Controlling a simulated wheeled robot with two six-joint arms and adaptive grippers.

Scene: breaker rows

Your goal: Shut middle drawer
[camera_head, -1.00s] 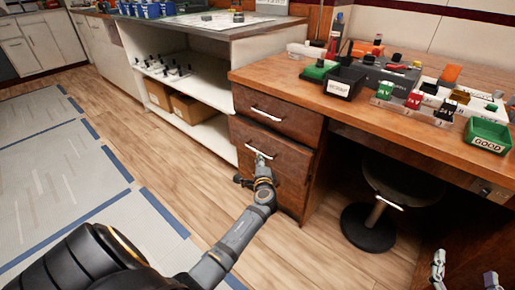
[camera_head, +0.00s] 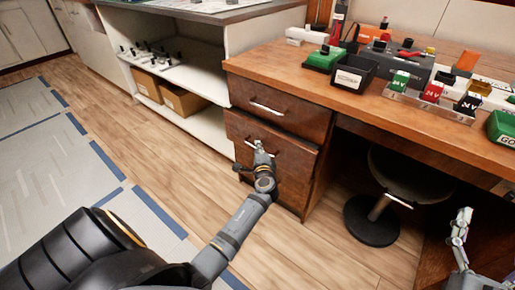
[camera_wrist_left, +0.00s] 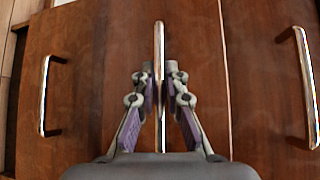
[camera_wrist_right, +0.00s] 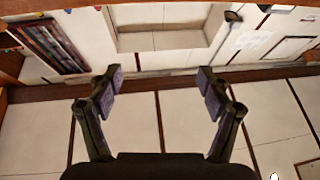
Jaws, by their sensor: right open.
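The middle drawer (camera_head: 290,163) is the second brown wooden front of the desk's left pedestal, below the top drawer (camera_head: 285,108).
A stool (camera_head: 372,220) stands under the desk, right of the pedestal. White shelving (camera_head: 205,125) with cardboard boxes (camera_head: 185,102) is on the left. Bins and breakers are on the desktop (camera_head: 300,72). The floor in front of the drawers is clear.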

